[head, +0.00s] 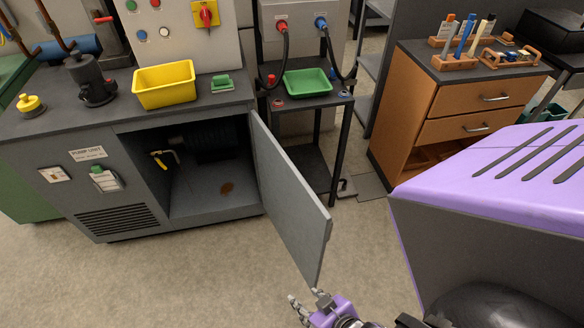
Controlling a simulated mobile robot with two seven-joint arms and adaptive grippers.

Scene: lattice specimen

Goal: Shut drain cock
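A small drain cock with a yellow lever (159,159) sits on a metal pipe inside the open compartment of the grey pump unit (112,177). The lever slants down to the right; its exact setting is too small to tell. The grey cabinet door (290,200) stands swung wide open towards me. My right gripper (305,300), purple with grey fingers, is at the bottom of the head view, close to the door's lower corner and far from the drain cock. Its fingers are apart with nothing seen between them. I cannot tell whether it touches the door. My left gripper is out of view.
A yellow bin (164,84) and a green clip-like item (222,85) stand on the unit's top. A black trolley with a green tray (308,82) and a wooden drawer cabinet (455,108) stand to the right. Floor in front is clear.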

